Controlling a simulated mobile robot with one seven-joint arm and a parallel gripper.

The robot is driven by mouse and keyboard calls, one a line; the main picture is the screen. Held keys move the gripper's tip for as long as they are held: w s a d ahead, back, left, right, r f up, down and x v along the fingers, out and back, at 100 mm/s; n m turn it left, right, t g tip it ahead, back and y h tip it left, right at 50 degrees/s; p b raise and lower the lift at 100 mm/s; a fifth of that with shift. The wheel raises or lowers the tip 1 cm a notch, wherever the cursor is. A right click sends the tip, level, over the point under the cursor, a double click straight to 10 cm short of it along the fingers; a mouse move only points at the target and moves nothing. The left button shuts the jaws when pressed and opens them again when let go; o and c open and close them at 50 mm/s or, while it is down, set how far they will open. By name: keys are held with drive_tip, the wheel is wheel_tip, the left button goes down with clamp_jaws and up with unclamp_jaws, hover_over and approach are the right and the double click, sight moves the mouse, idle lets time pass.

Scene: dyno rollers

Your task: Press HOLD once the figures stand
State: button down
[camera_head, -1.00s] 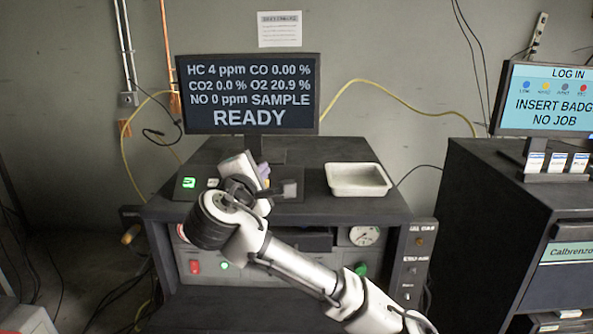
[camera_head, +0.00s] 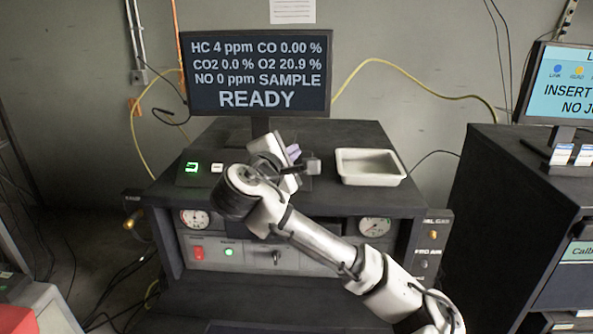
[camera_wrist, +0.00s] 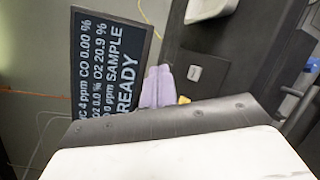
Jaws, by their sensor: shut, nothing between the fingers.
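The monitor (camera_head: 258,75) on the console shows HC 4 ppm, CO 0.00 %, CO2 0.0 %, O2 20.9 %, NO 0 ppm, SAMPLE and READY. On the sloped panel below it are a green-lit button (camera_head: 191,168) and a white button (camera_head: 217,168). I cannot read a HOLD label on either. My gripper (camera_head: 293,152) is above the panel, right of both buttons and apart from them. Its pale purple fingers (camera_wrist: 158,86) are together and empty in the wrist view. A white button (camera_wrist: 194,73) shows beyond them there. My wrist may hide more of the panel.
A white tray (camera_head: 370,167) stands on the console right of my gripper. Gauges, a red knob (camera_head: 198,252) and a green light (camera_head: 229,252) are on the front below.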

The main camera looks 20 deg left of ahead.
drive_tip(key=w+f, duration=0.1)
drive_tip(key=w+f+b, duration=0.1)
drive_tip(key=f, duration=0.1)
drive_tip(key=w+a+f+b, duration=0.1)
drive_tip(key=shift+f, duration=0.15)
drive_tip(key=shift+w+a+f+b, duration=0.15)
drive_tip(key=shift+w+f+b, duration=0.4)
drive_tip(key=shift+w, duration=0.2)
drive_tip(key=shift+f, duration=0.1)
idle(1.3)
drive_tip(key=shift+w+a+f, duration=0.1)
drive_tip(key=shift+w+f, duration=0.15)
drive_tip(key=shift+f, duration=0.05)
drive_tip(key=shift+w+f+b, duration=0.2)
drive_tip(key=shift+f+b, duration=0.05)
drive_tip(key=shift+b, duration=0.2)
idle(0.5)
idle(0.4)
drive_tip(key=shift+s+r+p, duration=0.35)
drive_tip(key=shift+s+r, duration=0.15)
drive_tip(key=shift+r, duration=0.1)
